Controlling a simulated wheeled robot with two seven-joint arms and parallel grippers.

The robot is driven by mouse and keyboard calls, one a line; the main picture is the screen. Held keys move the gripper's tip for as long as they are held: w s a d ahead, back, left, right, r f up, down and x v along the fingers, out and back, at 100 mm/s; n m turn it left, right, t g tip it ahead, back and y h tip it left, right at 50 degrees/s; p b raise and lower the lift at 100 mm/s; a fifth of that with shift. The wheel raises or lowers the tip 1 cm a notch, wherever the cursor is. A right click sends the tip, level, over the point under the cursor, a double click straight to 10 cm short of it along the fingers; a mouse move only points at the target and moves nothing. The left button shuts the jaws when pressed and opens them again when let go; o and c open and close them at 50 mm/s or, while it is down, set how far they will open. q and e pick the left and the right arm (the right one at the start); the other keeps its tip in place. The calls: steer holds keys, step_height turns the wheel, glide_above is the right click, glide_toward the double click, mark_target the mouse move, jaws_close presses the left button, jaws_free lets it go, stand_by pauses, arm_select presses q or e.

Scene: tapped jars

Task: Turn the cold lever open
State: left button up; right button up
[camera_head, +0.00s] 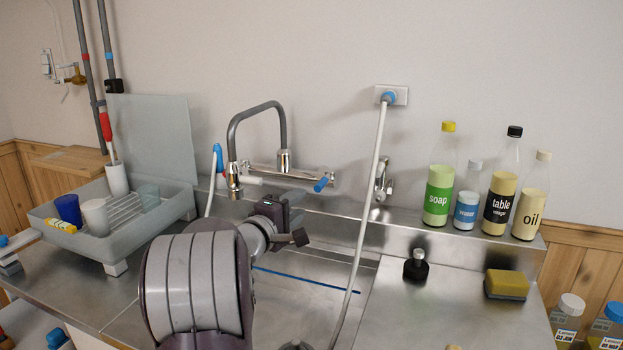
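The tap has a grey arched spout (257,112) and a metal body mounted on the wall behind the sink. A lever with a blue tip, the cold lever (321,184), sticks out at the right end of the tap body. A white lever (250,181) shows at its left end. My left gripper (290,222) is in front of and below the tap, a little left of the blue-tipped lever and apart from it in the picture. Its fingers are dark and partly hidden by its own body, so its opening is unclear. My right gripper is out of view.
A white hose (368,185) hangs from a wall outlet, right of the lever. A dish rack (165,215) with cups stands left. A soap bottle (439,190) and others stand on the right ledge. A sponge (507,284) and small black bottle (416,265) are on the counter.

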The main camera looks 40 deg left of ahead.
mark_target(316, 191)
arm_select(q)
steer(key=shift+w+a+f+b, duration=0.15)
steer(key=shift+w+b, duration=0.3)
steer(key=shift+w, duration=0.65)
steer(key=shift+w+a+r+b, duration=0.15)
steer(key=shift+w+b, duration=0.3)
steer(key=shift+w, duration=0.7)
steer(key=shift+w+a+f+b, duration=0.2)
steer(key=shift+w+b, duration=0.25)
steer(key=shift+w, duration=0.65)
steer(key=shift+w+a+r, duration=0.1)
steer(key=shift+r, duration=0.05)
steer(key=shift+r+p, duration=0.1)
steer(key=shift+p, duration=0.35)
steer(key=shift+w+p, duration=0.25)
steer(key=shift+p, duration=0.15)
steer(key=shift+c, duration=0.3)
